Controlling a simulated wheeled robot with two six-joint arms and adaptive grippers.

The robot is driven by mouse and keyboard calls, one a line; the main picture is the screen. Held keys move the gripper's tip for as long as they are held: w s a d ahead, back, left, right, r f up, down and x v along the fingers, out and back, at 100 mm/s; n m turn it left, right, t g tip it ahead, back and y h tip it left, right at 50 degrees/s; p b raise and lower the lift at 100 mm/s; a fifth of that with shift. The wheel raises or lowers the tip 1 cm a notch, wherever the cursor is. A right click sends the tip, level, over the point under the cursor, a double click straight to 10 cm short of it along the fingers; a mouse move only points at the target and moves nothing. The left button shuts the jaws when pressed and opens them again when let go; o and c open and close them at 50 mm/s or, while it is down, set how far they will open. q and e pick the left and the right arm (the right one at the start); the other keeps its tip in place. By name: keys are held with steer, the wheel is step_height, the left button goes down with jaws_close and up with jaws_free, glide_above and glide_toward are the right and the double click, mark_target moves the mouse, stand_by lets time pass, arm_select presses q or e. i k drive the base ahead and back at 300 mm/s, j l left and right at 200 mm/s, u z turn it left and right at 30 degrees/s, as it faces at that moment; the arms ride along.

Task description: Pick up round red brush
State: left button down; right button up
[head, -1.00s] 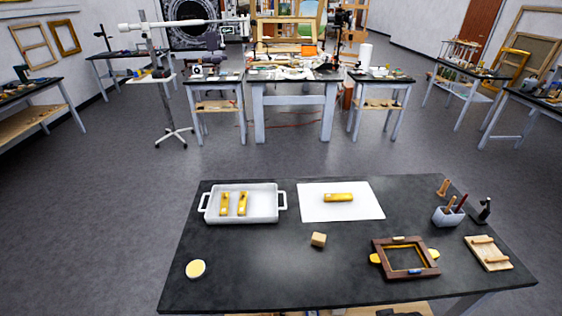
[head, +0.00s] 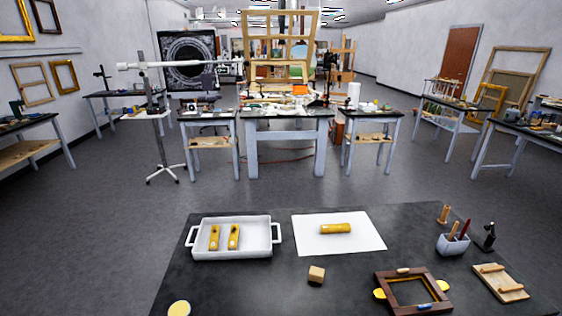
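A slim red handle, which looks like the round red brush (head: 464,229), stands leaning to the right in a pale grey cup (head: 452,245). The cup is on the right part of the black table (head: 255,290). A wooden brown handle (head: 452,231) stands beside it in the same cup. The lower ends of both are hidden inside the cup. Neither of my grippers shows in the head view.
A small black stand (head: 488,237) is close right of the cup, and a wooden piece (head: 443,214) is behind it. A dark frame (head: 378,277) and a wooden board (head: 502,290) lie in front. A white tray (head: 203,252) and white sheet (head: 310,247) lie further left.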

mark_target(462, 233)
steer(key=i+l+z, duration=0.2)
steer(key=z, duration=0.3)
steer(key=i+l+z, duration=0.25)
steer(key=z, duration=0.2)
steer(key=i+l+z, duration=0.2)
steer(key=z, duration=0.3)
